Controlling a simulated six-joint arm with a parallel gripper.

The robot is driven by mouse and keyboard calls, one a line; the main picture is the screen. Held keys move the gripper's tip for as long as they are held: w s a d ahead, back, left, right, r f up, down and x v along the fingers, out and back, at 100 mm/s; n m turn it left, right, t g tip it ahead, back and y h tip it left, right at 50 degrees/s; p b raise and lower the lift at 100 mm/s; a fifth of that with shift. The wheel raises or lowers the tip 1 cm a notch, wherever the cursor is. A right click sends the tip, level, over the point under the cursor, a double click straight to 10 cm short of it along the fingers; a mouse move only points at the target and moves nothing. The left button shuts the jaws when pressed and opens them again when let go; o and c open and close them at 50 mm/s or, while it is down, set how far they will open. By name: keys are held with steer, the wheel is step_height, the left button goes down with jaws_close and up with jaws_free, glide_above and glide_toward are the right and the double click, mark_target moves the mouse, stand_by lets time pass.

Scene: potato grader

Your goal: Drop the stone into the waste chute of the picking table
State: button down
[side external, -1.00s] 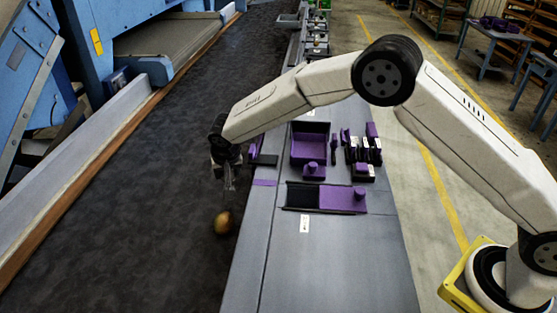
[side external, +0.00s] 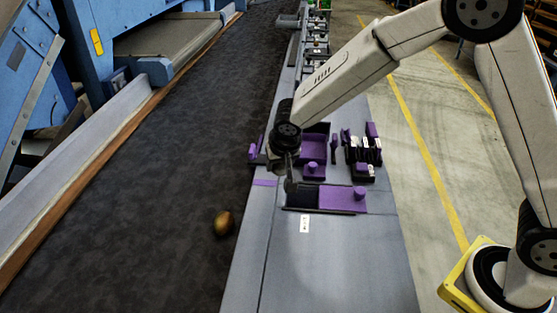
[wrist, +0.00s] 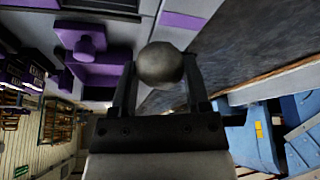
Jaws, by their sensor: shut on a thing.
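My gripper (wrist: 160,75) is shut on a rounded grey stone (wrist: 160,62), which sits between its fingertips in the wrist view. In the side view my gripper (side external: 289,183) hangs over the picking table (side external: 330,260), by the left part of a dark rectangular opening (side external: 302,197). I take this opening for the waste chute. A purple plate with a knob (side external: 340,200) lies at the opening's right side. The stone is not clearly visible in the side view, and the height of my gripper above the opening is hard to tell.
A brown-gold potato (side external: 224,223) lies on the dark belt (side external: 150,200), left of the table. A purple tray (side external: 316,148) and a rack of small purple and black items (side external: 362,155) stand behind the opening. The front of the table is clear.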

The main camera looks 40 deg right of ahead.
steer(key=s+d, duration=0.3)
steer(key=s, duration=0.2)
steer(key=shift+s+r, duration=0.25)
steer(key=shift+r, duration=0.2)
steer(key=shift+f, duration=0.15)
steer(key=shift+f, duration=2.85)
